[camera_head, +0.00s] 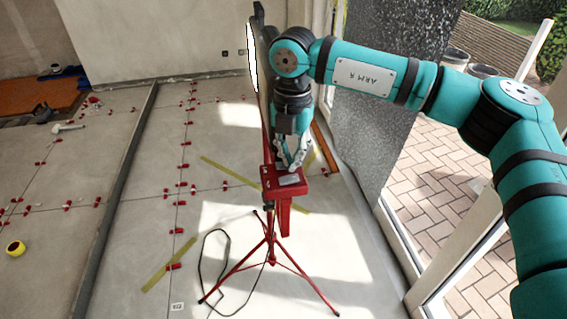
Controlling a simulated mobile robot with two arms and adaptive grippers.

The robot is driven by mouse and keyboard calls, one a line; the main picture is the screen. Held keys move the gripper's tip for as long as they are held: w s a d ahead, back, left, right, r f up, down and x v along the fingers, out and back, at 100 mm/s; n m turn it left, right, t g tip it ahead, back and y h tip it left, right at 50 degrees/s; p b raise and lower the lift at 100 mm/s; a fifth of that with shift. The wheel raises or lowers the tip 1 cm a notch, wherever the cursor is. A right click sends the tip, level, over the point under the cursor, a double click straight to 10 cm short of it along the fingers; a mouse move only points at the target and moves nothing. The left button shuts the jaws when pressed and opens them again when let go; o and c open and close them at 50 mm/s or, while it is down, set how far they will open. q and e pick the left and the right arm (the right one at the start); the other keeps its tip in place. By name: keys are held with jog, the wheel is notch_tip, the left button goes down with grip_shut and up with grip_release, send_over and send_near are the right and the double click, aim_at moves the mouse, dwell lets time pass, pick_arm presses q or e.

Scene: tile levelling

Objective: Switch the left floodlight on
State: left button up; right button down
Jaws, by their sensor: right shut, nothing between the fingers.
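One floodlight stands on a red tripod (270,237). Its dark lamp head (261,50) is seen nearly edge-on, facing left, with a narrow bright white face; whether that is lit I cannot tell for sure. A red box (272,184) with a pale label is mounted on the tripod below the head. My right gripper (293,166) points down at the top of this box, fingers shut and empty. The tips are at or just above the box; contact is not clear, and they cover part of its top. No second floodlight shows. My left gripper is out of view.
A black cable (203,262) loops on the tiled floor beside the tripod legs. Red levelling clips (185,166) dot the tile joints. A long grey bar (117,190) crosses the floor. A speckled glass panel (372,125) stands right.

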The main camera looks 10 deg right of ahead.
jog(key=shift+w+r+p, duration=0.15)
jog(key=shift+r+p, duration=0.5)
jog(key=shift+r, duration=0.65)
jog(key=shift+r+p, duration=0.95)
jog(key=shift+r, duration=1.15)
jog(key=shift+r, duration=0.1)
